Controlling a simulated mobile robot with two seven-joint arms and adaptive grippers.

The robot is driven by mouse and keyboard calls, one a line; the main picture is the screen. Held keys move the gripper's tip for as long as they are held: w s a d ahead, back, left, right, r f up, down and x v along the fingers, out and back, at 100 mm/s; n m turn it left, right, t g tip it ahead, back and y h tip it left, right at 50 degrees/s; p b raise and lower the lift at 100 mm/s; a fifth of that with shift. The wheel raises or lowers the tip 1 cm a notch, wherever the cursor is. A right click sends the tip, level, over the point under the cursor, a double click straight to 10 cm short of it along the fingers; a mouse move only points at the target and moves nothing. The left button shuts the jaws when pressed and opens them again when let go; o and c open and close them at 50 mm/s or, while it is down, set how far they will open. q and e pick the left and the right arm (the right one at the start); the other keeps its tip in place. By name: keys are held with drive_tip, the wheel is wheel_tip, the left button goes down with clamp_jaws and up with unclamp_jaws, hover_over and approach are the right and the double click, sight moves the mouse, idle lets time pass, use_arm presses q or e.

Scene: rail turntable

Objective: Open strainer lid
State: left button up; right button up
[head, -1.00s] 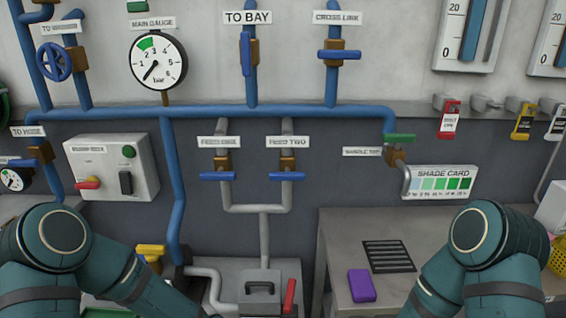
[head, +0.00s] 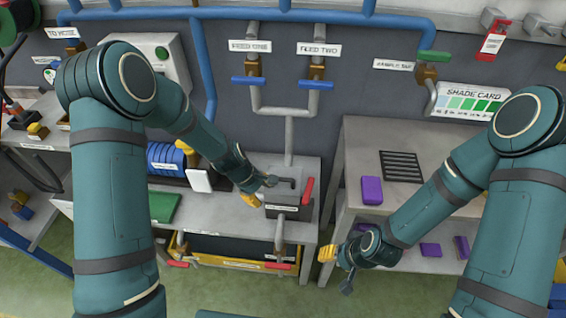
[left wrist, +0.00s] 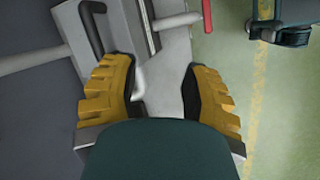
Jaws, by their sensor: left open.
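The strainer (head: 289,212) is a grey box on the bench below the feed pipes, its lid flat on top with a dark bar handle (head: 287,184). A red lever (head: 307,191) stands at its right side. My left gripper (head: 260,190) is open and empty, just left of the handle and partly covering the box. My right gripper (head: 337,270) hangs in front of the right bench, fingers apart and empty.
A purple block (head: 372,190) and a black grille (head: 401,166) are on the right bench (head: 366,145). A white card-like item (head: 199,180) and a blue ribbed object (head: 166,158) stand left of my left gripper. Red-handled valves (head: 279,266) sit below the strainer. Green floor is open in front.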

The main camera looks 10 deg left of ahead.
sight(283, 179)
use_arm(q)
drive_tip(key=w+r+n+p, duration=0.2)
drive_tip(key=w+r+n, duration=0.3)
drive_tip(key=r, duration=0.4)
drive_tip(key=shift+m+h, duration=0.3)
drive_tip(key=shift+h, duration=0.1)
drive_tip(key=x, duration=0.4)
drive_tip(key=w+x, duration=0.1)
drive_tip(key=x, duration=0.9)
drive_tip(key=shift+w+d, duration=0.1)
drive_tip(key=shift+w, duration=0.25)
use_arm(e)
drive_tip(key=r, duration=0.3)
drive_tip(key=shift+w, duration=0.25)
use_arm(q)
drive_tip(key=shift+s+r, duration=0.1)
clamp_jaws()
